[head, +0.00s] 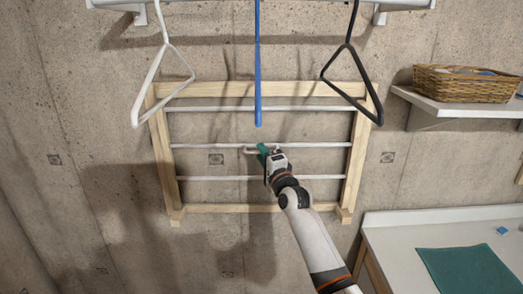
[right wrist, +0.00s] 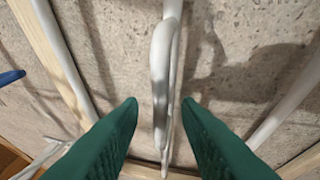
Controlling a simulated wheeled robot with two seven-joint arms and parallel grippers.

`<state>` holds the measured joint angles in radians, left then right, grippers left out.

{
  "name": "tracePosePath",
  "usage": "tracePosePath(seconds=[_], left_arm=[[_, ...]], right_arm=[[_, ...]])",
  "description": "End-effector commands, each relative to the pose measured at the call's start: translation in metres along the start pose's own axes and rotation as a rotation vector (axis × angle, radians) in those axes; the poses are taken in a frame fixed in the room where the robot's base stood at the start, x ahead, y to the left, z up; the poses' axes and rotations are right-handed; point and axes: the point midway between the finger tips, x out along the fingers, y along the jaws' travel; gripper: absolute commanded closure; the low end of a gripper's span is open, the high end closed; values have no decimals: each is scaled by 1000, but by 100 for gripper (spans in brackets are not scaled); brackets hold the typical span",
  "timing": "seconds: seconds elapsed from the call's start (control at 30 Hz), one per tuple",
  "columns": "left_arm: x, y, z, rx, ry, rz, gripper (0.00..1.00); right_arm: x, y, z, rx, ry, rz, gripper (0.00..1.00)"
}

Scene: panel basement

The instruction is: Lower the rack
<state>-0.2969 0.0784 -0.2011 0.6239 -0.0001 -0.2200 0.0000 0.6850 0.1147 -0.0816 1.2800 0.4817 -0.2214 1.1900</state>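The rack (head: 170,180) is a pale wooden frame with white rods, flat against the concrete wall in the head view. A small white handle (head: 248,151) is at the middle of its central rod. My right gripper (head: 263,152) is at this handle. In the right wrist view the green fingers (right wrist: 160,106) are open, one on each side of the white handle loop (right wrist: 160,75), with gaps on both sides. The wooden side of the rack (right wrist: 48,45) also shows there. My left gripper is not in view.
A white hanger (head: 137,105), a blue hanger seen edge-on (head: 258,70) and a black hanger (head: 375,108) hang before the rack's upper part. A wicker basket (head: 465,84) stands on a shelf (head: 440,106) at right. A white table (head: 400,240) with a teal cloth (head: 468,270) is below.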

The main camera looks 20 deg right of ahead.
Motion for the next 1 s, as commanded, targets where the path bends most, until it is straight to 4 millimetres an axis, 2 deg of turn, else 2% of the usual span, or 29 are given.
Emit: tracePosePath(seconds=[0.2,0.5,0.7,1.0], left_arm=[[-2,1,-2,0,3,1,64],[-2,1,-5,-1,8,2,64],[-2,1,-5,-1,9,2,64],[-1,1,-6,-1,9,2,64]], right_arm=[[14,0,1,-1,-2,0,69],[15,0,1,-1,-2,0,69],[14,0,1,-1,-2,0,100],[14,-2,0,-2,-1,1,100]])
